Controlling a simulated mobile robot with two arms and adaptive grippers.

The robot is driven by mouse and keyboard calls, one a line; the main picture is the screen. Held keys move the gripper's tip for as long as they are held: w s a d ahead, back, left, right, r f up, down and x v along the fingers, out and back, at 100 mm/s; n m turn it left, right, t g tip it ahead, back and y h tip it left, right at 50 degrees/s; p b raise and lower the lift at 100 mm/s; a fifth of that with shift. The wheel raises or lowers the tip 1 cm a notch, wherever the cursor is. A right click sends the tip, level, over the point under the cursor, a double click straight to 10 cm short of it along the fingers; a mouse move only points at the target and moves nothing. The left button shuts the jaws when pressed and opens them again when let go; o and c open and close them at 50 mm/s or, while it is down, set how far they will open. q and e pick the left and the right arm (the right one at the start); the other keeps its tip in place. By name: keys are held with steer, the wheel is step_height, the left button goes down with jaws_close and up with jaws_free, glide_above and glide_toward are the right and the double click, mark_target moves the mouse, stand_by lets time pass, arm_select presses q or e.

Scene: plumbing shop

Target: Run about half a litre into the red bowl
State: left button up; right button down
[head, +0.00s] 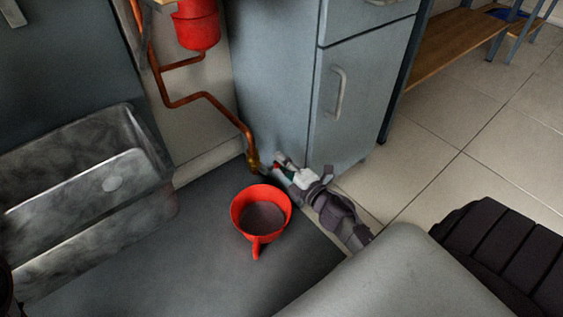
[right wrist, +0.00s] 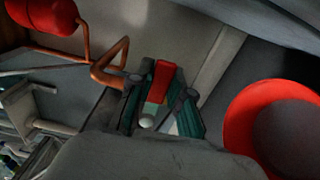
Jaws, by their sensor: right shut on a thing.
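The red bowl (head: 240,219), round with a short handle toward the front, stands upright on the dark grey surface. Its inside shows a flat grey-brown disc; I cannot tell whether this is water or the bottom. A brass tap (head: 254,164) ends the copper pipe just behind the bowl. My right gripper (head: 281,167) is at the tap, right of and behind the bowl. In the right wrist view its teal fingers are shut on the red tap handle (right wrist: 162,76). The bowl shows at the right there (right wrist: 234,113). No stream is visible. My left gripper is out of view.
A red tank (head: 197,24) hangs above the copper pipe (head: 205,97). A grey metal sink (head: 90,180) stands at the left. A grey cabinet (head: 275,80) rises close behind my right gripper. A wooden-topped bench (head: 440,45) is at the back right, with open tiled floor before it.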

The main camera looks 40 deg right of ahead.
steer(key=c, duration=1.1)
jaws_free()
steer(key=shift+o, duration=0.2)
steer(key=shift+s, duration=0.1)
steer(key=s, duration=1.1)
steer(key=shift+s+d, duration=0.4)
steer(key=shift+d, duration=0.05)
